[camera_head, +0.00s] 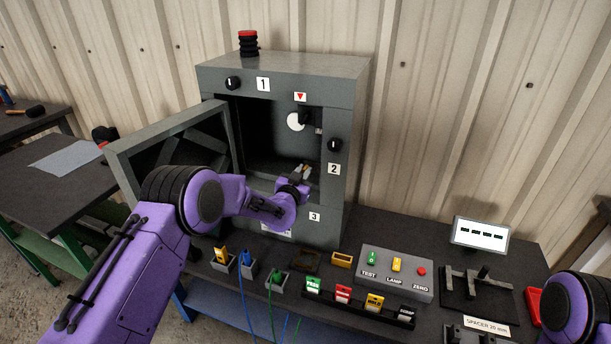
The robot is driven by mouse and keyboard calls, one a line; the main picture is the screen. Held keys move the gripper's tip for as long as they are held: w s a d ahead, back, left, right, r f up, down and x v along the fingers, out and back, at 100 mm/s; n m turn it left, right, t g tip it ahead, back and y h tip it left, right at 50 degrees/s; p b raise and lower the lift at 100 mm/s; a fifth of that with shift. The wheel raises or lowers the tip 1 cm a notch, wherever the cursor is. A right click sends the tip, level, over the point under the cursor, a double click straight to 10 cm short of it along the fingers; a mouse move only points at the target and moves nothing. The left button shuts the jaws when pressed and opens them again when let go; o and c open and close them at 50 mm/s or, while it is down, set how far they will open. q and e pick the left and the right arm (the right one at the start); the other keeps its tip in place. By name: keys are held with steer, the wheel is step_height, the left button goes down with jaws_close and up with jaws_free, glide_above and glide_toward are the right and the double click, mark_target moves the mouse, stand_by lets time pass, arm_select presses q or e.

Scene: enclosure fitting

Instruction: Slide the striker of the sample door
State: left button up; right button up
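The grey enclosure (282,65) stands at the back of the bench. Its door (122,160) is swung wide open to the left, leaving the dark inside in view. A small dark fitting (318,131) sits at the right edge of the opening, beside a white disc. I cannot tell whether this is the striker. My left gripper (304,170) is at the lower right of the opening, near the label 2. Its fingertips are small and partly hidden by my wrist, so their opening is unclear. My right arm shows at the lower right edge; its gripper is out of view.
Black knobs (333,145) project from the enclosure's front frame. In front stand coloured connectors, tags and a grey button box (395,276). A dark fixture (478,287) and a small display (480,235) are to the right. A side table (55,190) is behind the door.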

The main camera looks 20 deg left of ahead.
arm_select(q)
steer(key=o, duration=0.3)
steer(key=shift+o, duration=0.2)
steer(key=s+b, duration=0.2)
steer(key=s, duration=0.8)
steer(key=shift+s, duration=0.3)
steer(key=shift+a, duration=0.1)
steer(key=s+a+f+n+g+y, duration=0.25)
steer(key=s+f+n+g, duration=0.25)
steer(key=s+f, duration=0.8)
steer(key=s+a+f+n+g+y, duration=0.1)
steer(key=s+a+f+n+g, duration=0.3)
steer(key=s+f, duration=0.95)
steer(key=s+f+g, duration=0.2)
steer(key=s+g, duration=0.3)
steer(key=s, duration=1.3)
steer(key=shift+s+d+f+g, duration=0.15)
steer(key=shift+s+f+g, duration=0.15)
steer(key=shift+s+g, duration=0.1)
